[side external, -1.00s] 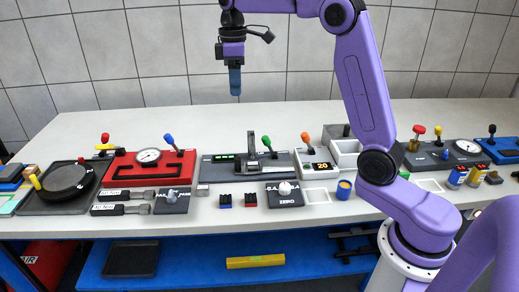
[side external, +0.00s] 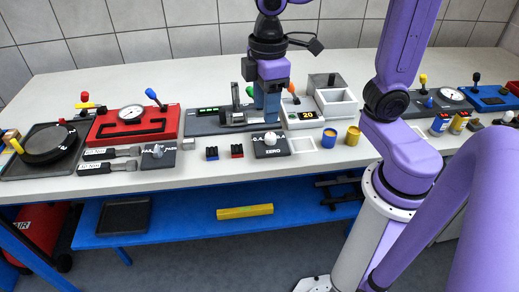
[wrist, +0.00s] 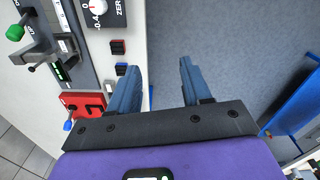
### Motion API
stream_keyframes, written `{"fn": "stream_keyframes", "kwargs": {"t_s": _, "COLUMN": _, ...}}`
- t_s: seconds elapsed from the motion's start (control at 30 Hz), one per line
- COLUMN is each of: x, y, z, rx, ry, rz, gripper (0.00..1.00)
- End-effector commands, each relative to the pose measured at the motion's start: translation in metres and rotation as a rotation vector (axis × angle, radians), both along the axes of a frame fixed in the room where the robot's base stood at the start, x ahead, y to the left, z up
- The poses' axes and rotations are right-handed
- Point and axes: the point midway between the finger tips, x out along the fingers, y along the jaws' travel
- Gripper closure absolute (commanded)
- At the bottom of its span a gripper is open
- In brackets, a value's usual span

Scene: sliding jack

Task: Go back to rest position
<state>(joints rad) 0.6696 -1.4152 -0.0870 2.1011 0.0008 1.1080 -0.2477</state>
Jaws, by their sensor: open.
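My gripper (side external: 268,112) points down with blue fingers in the side view, where it overlaps the right part of the sliding jack unit (side external: 205,121). That unit is a dark grey panel with a green-lit display and an upright lever. In the wrist view my gripper (wrist: 158,82) has its two blue fingers spread apart with nothing between them. Bare grey-blue floor shows beyond the fingers. Part of a dark unit with a green-knobbed lever (wrist: 42,45) shows at the upper left there.
A red gauge box (side external: 137,128) and a black round plate (side external: 48,143) stand left. A small ZERO scale (side external: 271,146), blue cup (side external: 329,139) and yellow cup (side external: 352,136) lie near the front. A white open box (side external: 337,104) stands right. The table's back strip (side external: 150,83) is clear.

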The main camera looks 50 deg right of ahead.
Motion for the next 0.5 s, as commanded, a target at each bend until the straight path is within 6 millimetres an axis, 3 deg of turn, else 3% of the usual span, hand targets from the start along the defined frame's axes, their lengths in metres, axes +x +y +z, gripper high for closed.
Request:
{"fn": "stream_keyframes", "kwargs": {"t_s": 0.1, "x": -0.038, "y": -0.006, "z": -0.013, "rx": 0.002, "ry": 0.000, "rz": 0.032, "gripper": 0.52}}
{"fn": "stream_keyframes", "kwargs": {"t_s": 0.3, "x": -0.094, "y": -0.022, "z": -0.034, "rx": 0.008, "ry": -0.001, "rz": 0.073, "gripper": 0.52}}
{"fn": "stream_keyframes", "kwargs": {"t_s": 0.5, "x": -0.125, "y": -0.036, "z": -0.048, "rx": 0.011, "ry": -0.001, "rz": 0.099, "gripper": 0.52}}
